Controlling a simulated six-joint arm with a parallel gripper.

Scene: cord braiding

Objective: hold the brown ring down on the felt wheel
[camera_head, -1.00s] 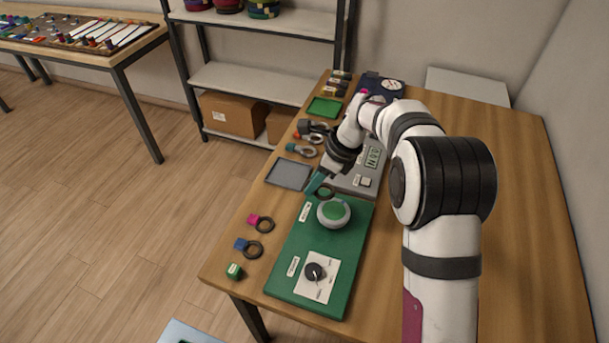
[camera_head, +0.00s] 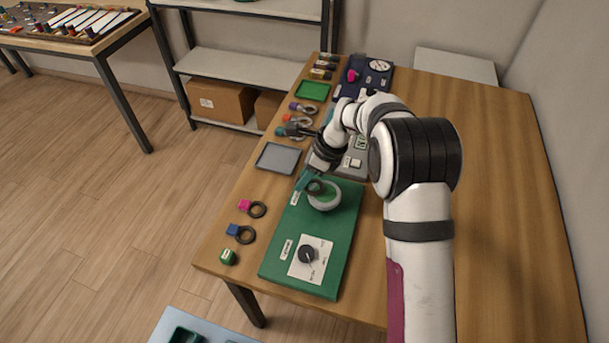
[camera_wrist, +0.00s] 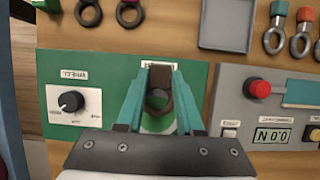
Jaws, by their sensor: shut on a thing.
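My gripper (camera_wrist: 160,77) has teal fingers and is shut on the brown tab of the brown ring (camera_wrist: 158,100). In the head view the gripper (camera_head: 304,182) is at the wheel's upper left edge, and the ring overlaps that edge. The felt wheel (camera_head: 329,202) is a pale round disc with a green top, on the green board (camera_head: 338,235). The fingers and ring hide part of it. I cannot tell whether the ring presses on the felt or is just above it.
A dial on a white plate (camera_head: 301,270) sits at the board's near end. Pink-tabbed (camera_head: 245,206) and blue-tabbed (camera_head: 233,230) rings lie left of the board. A grey tray (camera_head: 278,158) lies beyond them. A grey panel with a red button (camera_wrist: 259,89) adjoins the board.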

